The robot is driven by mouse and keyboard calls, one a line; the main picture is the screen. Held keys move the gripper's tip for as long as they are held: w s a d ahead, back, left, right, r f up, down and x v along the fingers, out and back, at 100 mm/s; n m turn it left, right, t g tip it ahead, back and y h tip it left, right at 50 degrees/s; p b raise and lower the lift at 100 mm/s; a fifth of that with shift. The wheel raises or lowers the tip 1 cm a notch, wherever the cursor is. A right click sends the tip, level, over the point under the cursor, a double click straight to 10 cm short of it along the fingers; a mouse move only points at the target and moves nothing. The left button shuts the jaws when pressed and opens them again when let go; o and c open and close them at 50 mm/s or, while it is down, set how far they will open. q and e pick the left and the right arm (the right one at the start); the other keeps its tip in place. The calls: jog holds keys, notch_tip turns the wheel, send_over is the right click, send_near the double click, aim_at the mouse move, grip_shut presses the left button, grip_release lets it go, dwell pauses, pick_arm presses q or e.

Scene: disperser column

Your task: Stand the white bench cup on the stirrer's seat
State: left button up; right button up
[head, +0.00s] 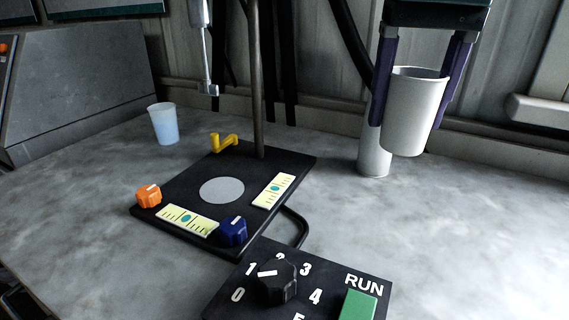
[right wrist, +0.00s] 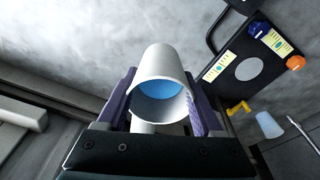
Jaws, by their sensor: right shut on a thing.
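The white bench cup (head: 413,112) is upright between the purple fingers of my right gripper (head: 408,118), which is shut on it. It is held above the bench, right of the stirrer. In the right wrist view the cup (right wrist: 158,62) shows blue contents inside. The stirrer's seat (head: 222,190) is a bare pale grey disc on its black base plate (head: 175,172); the seat also shows in the right wrist view (right wrist: 249,69), apart from the cup. My left gripper is not in view.
A pale cylinder (head: 374,158) stands behind the held cup. A translucent bluish cup (head: 164,125) stands at left. A post (head: 257,80) rises behind the seat, with a metal rod (head: 206,60) to its left. Orange (head: 148,195) and blue (head: 232,231) knobs flank the plate's front.

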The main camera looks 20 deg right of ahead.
notch_tip(320, 180, down, 12)
jog(key=shift+f+b, duration=0.2)
jog(key=shift+b, duration=0.9)
jog(key=shift+f, duration=0.35)
jog(key=o, duration=1.2)
jog(key=shift+f, duration=0.15)
jog(key=shift+c, duration=0.2)
jog(key=shift+o, duration=1.3)
